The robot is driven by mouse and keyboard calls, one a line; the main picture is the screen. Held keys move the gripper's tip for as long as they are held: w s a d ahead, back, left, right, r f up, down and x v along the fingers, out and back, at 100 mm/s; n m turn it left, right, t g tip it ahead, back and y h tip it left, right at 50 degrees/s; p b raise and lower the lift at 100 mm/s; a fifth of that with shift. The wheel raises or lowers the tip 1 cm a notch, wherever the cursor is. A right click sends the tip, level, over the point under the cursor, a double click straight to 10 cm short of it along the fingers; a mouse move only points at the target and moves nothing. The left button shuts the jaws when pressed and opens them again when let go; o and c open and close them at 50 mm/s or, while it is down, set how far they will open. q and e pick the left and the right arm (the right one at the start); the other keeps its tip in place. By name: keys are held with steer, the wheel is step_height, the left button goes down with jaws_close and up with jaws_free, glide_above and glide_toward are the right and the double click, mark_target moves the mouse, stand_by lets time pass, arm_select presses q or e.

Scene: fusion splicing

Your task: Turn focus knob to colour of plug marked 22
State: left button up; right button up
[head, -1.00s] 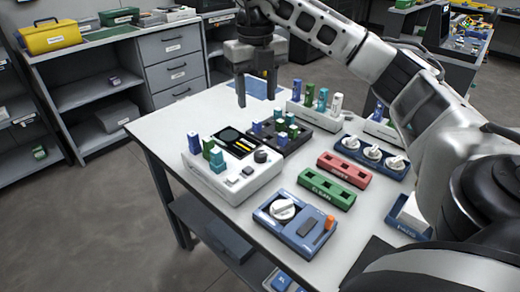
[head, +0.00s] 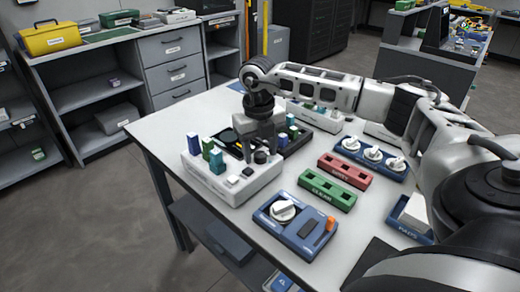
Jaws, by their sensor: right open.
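My right gripper (head: 263,152) is open, pointing down over the right part of the white splicer (head: 235,187). A small black knob (head: 261,157) on the splicer shows between or just in front of its fingers; I cannot tell whether they touch it. A blue box (head: 294,228) at the front carries a white dial (head: 284,210). A blue panel at the back right carries several white knobs (head: 373,153). No focus label is readable. Blue, green and teal plugs (head: 215,160) stand on the splicer; no number 22 is legible. My left gripper is out of view.
A black tray (head: 322,142) with plugs is partly hidden behind my gripper. A red holder (head: 344,171) and a green holder (head: 328,190) lie right of the splicer. A blue bin (head: 408,222) stands at the right. The table's left part (head: 165,130) is clear.

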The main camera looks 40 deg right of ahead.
steer(key=shift+f, duration=0.15)
steer(key=c, duration=1)
steer(key=shift+n, duration=0.4)
steer(key=n, duration=0.3)
steer(key=shift+n, duration=0.4)
steer(key=n, duration=0.4)
steer(key=shift+n, duration=0.3)
steer(key=n, duration=0.4)
steer(key=shift+n, duration=2.2)
